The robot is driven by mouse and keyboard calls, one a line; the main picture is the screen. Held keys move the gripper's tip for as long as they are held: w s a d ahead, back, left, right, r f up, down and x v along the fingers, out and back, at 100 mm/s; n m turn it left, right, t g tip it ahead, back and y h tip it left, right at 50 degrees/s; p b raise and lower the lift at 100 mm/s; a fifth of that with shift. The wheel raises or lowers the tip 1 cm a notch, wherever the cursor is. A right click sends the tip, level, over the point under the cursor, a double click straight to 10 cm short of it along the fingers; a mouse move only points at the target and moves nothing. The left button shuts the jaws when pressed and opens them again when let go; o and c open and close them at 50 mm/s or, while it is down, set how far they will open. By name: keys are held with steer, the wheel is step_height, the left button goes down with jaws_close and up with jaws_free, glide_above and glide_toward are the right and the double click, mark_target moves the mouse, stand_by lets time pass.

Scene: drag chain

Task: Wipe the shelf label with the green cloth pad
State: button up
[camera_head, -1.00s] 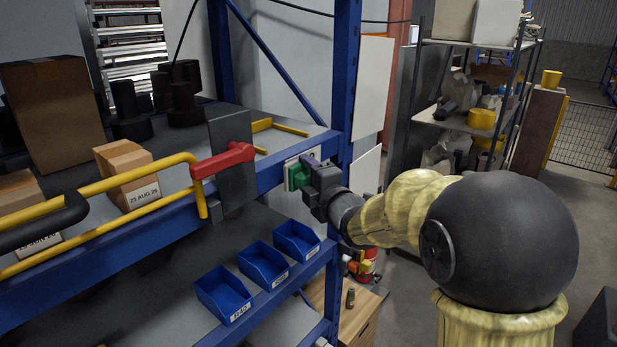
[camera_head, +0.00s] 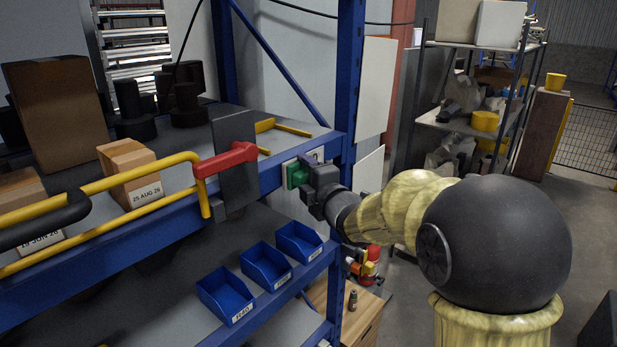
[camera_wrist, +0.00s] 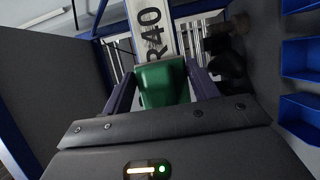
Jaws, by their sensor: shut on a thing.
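The green cloth pad (camera_wrist: 162,84) is held between the two fingers of my gripper (camera_wrist: 160,85) in the wrist view. The pad lies over the lower end of the white shelf label (camera_wrist: 153,32), whose visible text reads "R40". In the head view my gripper (camera_head: 310,180) is at the blue shelf beam, and the green pad (camera_head: 297,174) is at the pale label plate (camera_head: 290,164) on the beam's front. My gripper is shut on the pad. The pad overlaps the label in view; firm contact cannot be told. The label's covered part is hidden.
A red lever (camera_head: 226,160) and a dark upright plate (camera_head: 236,140) stand just left of the pad. Yellow rails (camera_head: 130,180) run along the shelf front. Blue bins (camera_head: 226,295) sit on the lower shelf. A blue upright post (camera_head: 345,90) rises close behind my gripper.

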mark_target(318, 157)
steer(key=shift+w+a, duration=0.1)
steer(key=shift+a, duration=0.05)
steer(key=w+d, duration=0.2)
steer(key=shift+w+d, duration=0.25)
steer(key=shift+w, duration=0.15)
stand_by(0.4)
steer(key=shift+w+d, duration=0.1)
steer(key=shift+w+d, duration=0.55)
steer(key=shift+w, duration=0.25)
steer(key=shift+w+d, duration=0.5)
steer(key=shift+w, duration=0.3)
